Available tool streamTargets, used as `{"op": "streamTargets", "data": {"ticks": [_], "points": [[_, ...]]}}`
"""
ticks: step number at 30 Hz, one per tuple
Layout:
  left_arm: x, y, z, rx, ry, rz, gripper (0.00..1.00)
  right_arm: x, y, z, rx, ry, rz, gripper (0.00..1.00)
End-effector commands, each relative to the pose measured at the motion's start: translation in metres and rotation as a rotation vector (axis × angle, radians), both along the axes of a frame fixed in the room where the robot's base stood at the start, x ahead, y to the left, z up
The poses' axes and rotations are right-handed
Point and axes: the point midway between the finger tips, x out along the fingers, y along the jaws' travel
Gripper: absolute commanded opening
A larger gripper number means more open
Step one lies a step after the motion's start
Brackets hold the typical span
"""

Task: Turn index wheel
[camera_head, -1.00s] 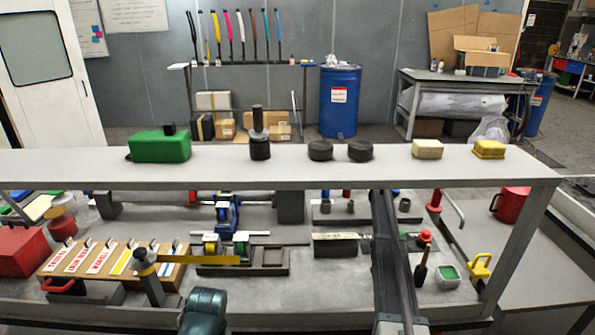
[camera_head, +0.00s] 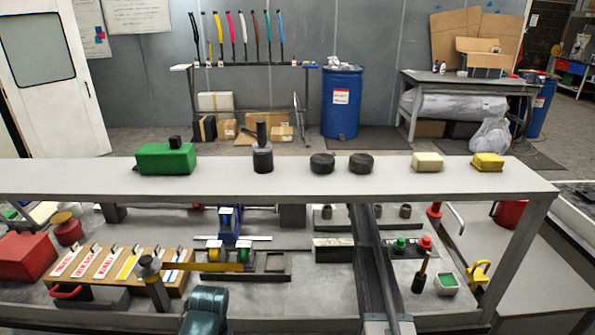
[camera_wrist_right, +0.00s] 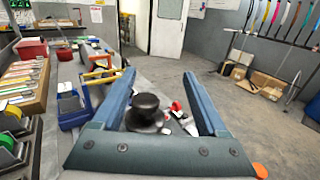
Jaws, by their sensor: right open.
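I cannot tell for certain which part is the index wheel. My right gripper (camera_wrist_right: 157,95) is open. A round black knob (camera_wrist_right: 146,107) shows between its fingers in the picture; contact cannot be told. In the head view my right arm reaches under the shelf and its fingers are hidden. My left fingers do not show.
A long grey shelf (camera_head: 90,180) crosses above the bench, with a green block (camera_head: 166,158) and black cylinders on it. A wooden label rack (camera_head: 120,268) and red bin (camera_head: 24,256) stand left.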

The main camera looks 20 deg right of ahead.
Motion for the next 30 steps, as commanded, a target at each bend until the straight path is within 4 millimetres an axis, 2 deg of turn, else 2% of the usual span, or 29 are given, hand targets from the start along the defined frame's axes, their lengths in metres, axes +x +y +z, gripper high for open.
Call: {"op": "streamTargets", "data": {"ticks": [1, 3, 6, 9, 14, 21, 27, 30], "points": [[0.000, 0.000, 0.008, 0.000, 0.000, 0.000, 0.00, 0.001, 0.021, 0.008, 0.000, 0.000, -0.068, 0.76], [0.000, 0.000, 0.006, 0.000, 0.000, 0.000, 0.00, 0.007, 0.037, 0.006, 0.000, 0.000, -0.181, 0.76], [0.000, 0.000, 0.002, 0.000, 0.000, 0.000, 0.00, 0.010, 0.056, 0.001, 0.000, 0.000, -0.343, 0.76], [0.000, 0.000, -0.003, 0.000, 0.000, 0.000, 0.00, 0.003, 0.070, -0.003, 0.000, 0.000, -0.503, 0.76], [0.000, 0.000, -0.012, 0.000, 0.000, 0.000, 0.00, -0.020, 0.082, -0.012, 0.000, 0.000, -0.738, 0.76], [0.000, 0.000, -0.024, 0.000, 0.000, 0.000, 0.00, -0.073, 0.089, -0.024, 0.000, 0.000, -1.023, 0.76], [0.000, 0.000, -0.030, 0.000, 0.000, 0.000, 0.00, -0.112, 0.091, -0.030, 0.000, 0.000, -1.186, 0.76], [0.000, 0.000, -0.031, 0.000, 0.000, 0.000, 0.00, -0.120, 0.090, -0.031, 0.000, 0.000, -1.221, 0.76]]}}
